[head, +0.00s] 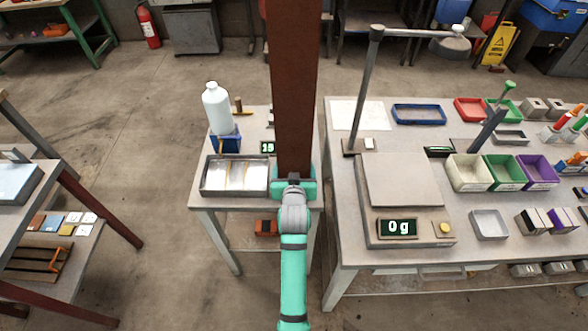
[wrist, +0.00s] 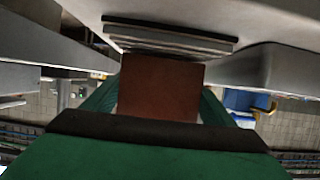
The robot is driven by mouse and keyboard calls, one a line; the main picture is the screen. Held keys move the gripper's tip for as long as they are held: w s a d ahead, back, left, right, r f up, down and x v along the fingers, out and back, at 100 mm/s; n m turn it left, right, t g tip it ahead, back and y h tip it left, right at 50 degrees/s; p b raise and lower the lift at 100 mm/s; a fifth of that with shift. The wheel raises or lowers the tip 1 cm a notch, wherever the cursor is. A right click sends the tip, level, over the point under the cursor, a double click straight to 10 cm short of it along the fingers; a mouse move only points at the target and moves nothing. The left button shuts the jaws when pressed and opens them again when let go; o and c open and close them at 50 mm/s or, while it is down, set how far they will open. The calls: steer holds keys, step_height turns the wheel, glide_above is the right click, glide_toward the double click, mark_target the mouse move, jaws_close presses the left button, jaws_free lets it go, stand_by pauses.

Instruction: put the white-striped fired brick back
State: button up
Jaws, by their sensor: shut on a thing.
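My gripper (head: 294,188) stands at the inner edge of the small left table. It is shut on a plain reddish-brown block (wrist: 160,88), which shows between my teal fingers in the wrist view. In the head view a long reddish-brown bar (head: 294,90) rises from between the teal parts to the top edge; it appears to be the same block. No white stripe shows on the faces in view, so I cannot tell whether it is the white-striped brick.
The left table holds a grey tray (head: 205,188), a white bottle (head: 216,105) and a small display. The right table holds a scale (head: 403,183) reading 0 g, a lamp post (head: 363,90), coloured bins (head: 470,185) and several small blocks (head: 535,220). The bar hides part of the view.

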steer(key=shift+f, duration=0.2)
steer(key=shift+f, duration=0.2)
steer(key=o, duration=1.4)
